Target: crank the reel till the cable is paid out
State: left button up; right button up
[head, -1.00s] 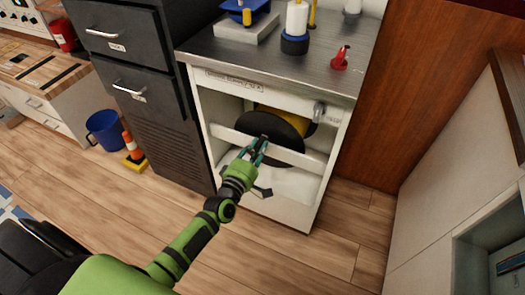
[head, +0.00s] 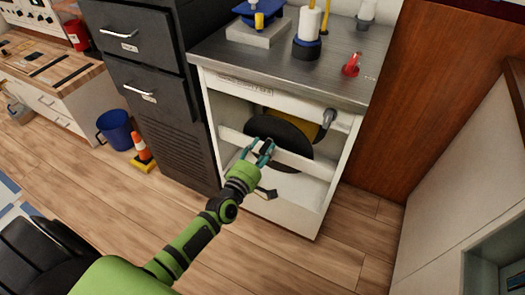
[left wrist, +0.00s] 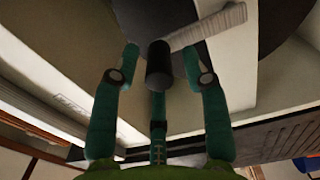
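The reel (head: 277,130) is a large black disc with a yellow drum (head: 305,130) behind it, set in the open white cabinet. Its crank shows in the left wrist view as a pale grey arm (left wrist: 208,27) ending in a dark cylindrical knob (left wrist: 159,65). My left gripper (head: 262,149) is in front of the disc. In the left wrist view its teal fingers (left wrist: 161,62) stand open on either side of the knob, with gaps visible. In the head view the gripper partly hides the crank. My right gripper is not in view.
A white crossbar (head: 300,163) spans the cabinet front, and a grey curved fitting (head: 329,118) sits at its right. A dark drawer cabinet (head: 150,95) stands close on the left. A blue bucket (head: 117,131) and an orange cone (head: 142,148) are on the floor.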

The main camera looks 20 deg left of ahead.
pick_arm(q)
jog(key=shift+s+d, duration=0.1)
jog(key=shift+s, duration=0.05)
jog(key=shift+s, duration=0.25)
jog(key=s, duration=1.1)
jog(key=shift+s+a, duration=0.15)
jog(key=shift+a, duration=0.1)
